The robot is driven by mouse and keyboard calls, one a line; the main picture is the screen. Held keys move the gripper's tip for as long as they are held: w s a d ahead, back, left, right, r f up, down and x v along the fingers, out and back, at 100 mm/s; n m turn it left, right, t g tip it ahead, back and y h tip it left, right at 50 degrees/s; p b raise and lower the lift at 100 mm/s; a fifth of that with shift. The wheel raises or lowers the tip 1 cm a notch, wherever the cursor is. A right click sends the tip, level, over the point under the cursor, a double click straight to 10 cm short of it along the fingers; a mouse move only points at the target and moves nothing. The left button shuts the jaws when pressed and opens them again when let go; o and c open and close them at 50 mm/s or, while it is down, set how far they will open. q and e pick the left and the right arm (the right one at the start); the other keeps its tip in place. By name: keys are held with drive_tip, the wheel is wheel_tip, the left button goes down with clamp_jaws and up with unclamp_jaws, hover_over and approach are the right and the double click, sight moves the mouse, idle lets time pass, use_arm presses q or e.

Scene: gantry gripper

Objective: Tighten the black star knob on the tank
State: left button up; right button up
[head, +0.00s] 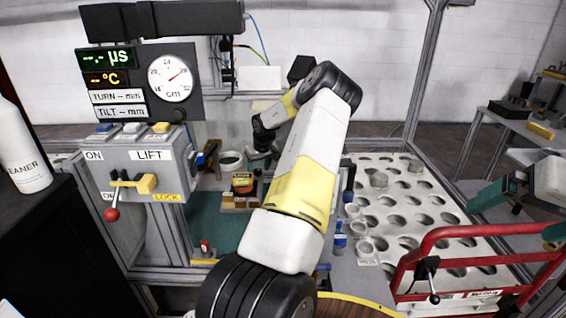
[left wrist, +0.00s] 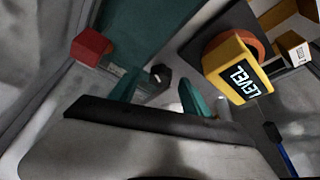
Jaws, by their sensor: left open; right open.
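In the left wrist view, a small black knob-like piece (left wrist: 160,74) shows just beyond and between the teal fingers of my left gripper (left wrist: 158,95). Its lobes are too small to make out, so I cannot tell if it is the star knob. My left gripper is open, with nothing seen between the fingers. In the head view, my left arm covers the middle, and I cannot make out the left fingers or the tank clearly. My right gripper (head: 503,210) is open and empty at the right edge, above the red rail.
A yellow LEVEL block (left wrist: 229,67) stands right of the left fingers, and a red block (left wrist: 91,47) to their left. The LIFT box (head: 148,165) with a red-knobbed lever is at left. A perforated white table (head: 405,215) and red rail (head: 480,232) are at right.

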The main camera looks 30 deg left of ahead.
use_arm(q)
drive_tip(key=shift+w+a+f, duration=0.1)
drive_tip(key=shift+a+f, duration=0.05)
drive_tip(key=shift+f, duration=0.2)
clamp_jaws()
drive_tip(key=shift+r+m, duration=0.1)
drive_tip(key=shift+m, duration=0.2)
drive_tip(key=m, duration=0.1)
drive_tip(key=m+t+h, duration=0.1)
drive_tip(key=m, duration=0.2)
drive_tip(key=shift+s+a+t, duration=0.2)
drive_tip(key=shift+a+t, duration=0.05)
drive_tip(key=shift+t, duration=0.05)
drive_tip(key=m+h, duration=0.1)
drive_tip(key=m, duration=0.2)
drive_tip(key=m+h, duration=0.1)
drive_tip(key=m, duration=0.2)
drive_tip(key=shift+a+t, duration=0.1)
drive_tip(key=shift+t, duration=0.2)
drive_tip(key=shift+m+h, duration=0.3)
